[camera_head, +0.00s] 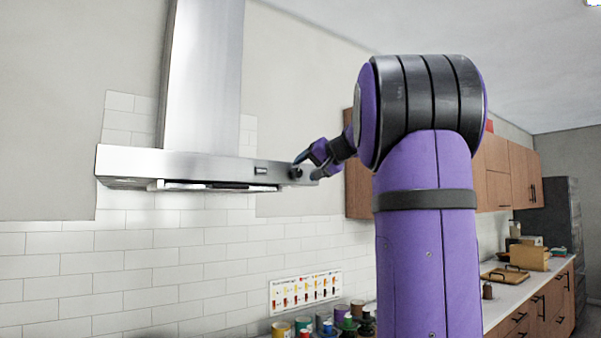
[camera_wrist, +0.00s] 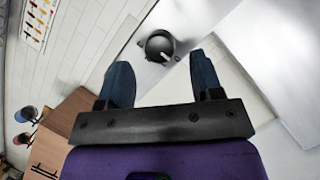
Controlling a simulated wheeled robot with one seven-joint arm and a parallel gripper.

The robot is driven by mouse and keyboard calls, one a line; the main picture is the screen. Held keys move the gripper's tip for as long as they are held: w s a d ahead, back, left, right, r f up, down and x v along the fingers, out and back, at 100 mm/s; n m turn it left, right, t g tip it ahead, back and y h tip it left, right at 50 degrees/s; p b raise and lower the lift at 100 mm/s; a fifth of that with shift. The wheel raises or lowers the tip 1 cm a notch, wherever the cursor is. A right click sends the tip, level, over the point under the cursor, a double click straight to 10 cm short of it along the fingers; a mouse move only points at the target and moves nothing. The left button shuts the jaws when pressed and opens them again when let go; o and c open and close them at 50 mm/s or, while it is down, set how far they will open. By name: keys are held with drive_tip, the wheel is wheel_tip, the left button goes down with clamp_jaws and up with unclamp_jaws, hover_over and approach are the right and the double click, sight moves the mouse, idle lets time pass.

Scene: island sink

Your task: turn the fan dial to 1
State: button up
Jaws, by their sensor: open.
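The fan dial (camera_wrist: 160,46) is a round black knob with a light pointer mark on the steel front of the range hood (camera_head: 200,166). In the wrist view it lies just beyond and between my fingertips, and the pointer slants toward the lower right. No numbers around it are readable. In the head view the dial (camera_head: 296,173) is a small dark spot at the hood's right end, partly covered by my gripper (camera_head: 308,163). My gripper (camera_wrist: 160,80) is open, with two blue fingers spread apart and nothing between them. I cannot tell whether a finger touches the dial.
Wooden cabinets (camera_head: 505,170) hang behind my arm at the right. A chart (camera_head: 305,291) is on the tiled wall, above several jars (camera_head: 303,325).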

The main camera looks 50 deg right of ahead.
sight(300, 173)
drive_tip(key=shift+x, duration=1.6)
drive_tip(key=c, duration=0.9)
drive_tip(key=shift+f, duration=0.1)
drive_tip(key=m+t+y, duration=0.1)
drive_tip(key=m, duration=0.2)
drive_tip(key=shift+y, duration=0.3)
drive_tip(key=m, duration=0.1)
drive_tip(key=m+t+y, duration=0.1)
drive_tip(key=m, duration=0.1)
drive_tip(key=shift+s+d+f+m, duration=0.1)
drive_tip(key=shift+d+f+m, duration=0.1)
drive_tip(key=shift+m, duration=0.1)
